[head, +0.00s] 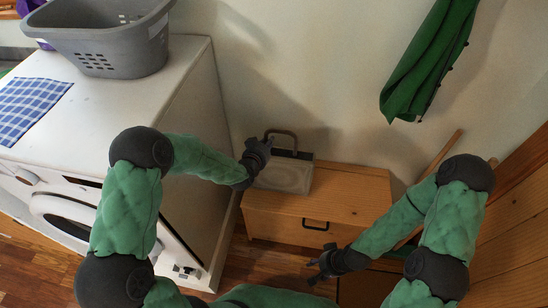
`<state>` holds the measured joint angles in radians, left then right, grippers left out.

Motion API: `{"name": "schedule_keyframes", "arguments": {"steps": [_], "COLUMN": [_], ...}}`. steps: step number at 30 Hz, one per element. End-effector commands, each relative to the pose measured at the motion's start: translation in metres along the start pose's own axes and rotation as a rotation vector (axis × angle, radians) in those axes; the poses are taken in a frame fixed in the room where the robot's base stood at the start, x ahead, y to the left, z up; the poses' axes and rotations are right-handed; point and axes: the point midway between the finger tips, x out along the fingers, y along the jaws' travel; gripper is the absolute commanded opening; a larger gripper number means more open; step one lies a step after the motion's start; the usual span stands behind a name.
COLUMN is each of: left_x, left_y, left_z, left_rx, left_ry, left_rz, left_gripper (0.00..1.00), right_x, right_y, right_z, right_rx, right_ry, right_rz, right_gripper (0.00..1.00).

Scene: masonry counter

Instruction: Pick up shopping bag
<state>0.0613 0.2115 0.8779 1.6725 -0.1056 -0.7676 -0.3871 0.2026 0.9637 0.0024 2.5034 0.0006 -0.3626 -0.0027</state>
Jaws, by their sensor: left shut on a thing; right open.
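The shopping bag (288,176) is a pale grey-beige, boxy shape with a dark brown loop handle sticking up at its back. It is upright at the left end of the low wooden cabinet, against the wall. Whether its base touches the cabinet top is hard to tell. My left gripper (262,153) is shut on the bag at its upper left, by the handle; the fingers are dark and the exact grip is unclear. My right gripper (318,268) is open and empty, low in front of the cabinet drawer.
The wooden cabinet (352,188) has a free top to the right of the bag. A white washing machine (120,95) stands at left, bearing a grey laundry basket (105,50) and a blue checked cloth (32,105). A green umbrella (425,70) hangs on the wall.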

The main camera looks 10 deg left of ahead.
Motion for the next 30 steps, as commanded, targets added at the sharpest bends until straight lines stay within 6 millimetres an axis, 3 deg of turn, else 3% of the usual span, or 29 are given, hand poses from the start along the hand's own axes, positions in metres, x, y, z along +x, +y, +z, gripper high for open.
{"name": "schedule_keyframes", "arguments": {"steps": [14, 23, 30], "left_x": [-0.013, -0.048, -0.089], "left_y": [-0.002, 0.007, 0.02], "left_z": [-0.034, -0.054, -0.073], "left_rx": [0.001, 0.001, 0.001], "left_ry": [0.005, 0.005, 0.004], "left_rz": [-0.001, 0.0, 0.001], "left_gripper": [0.0, 0.0, 0.0], "right_x": [-0.022, -0.039, -0.058], "right_y": [-0.008, -0.014, -0.021], "right_z": [0.001, 0.002, 0.002], "right_rx": [0.0, 0.0, 0.0], "right_ry": [0.0, 0.0, 0.0], "right_rz": [0.0, 0.0, 0.0], "right_gripper": [0.47, 0.47, 0.47]}}
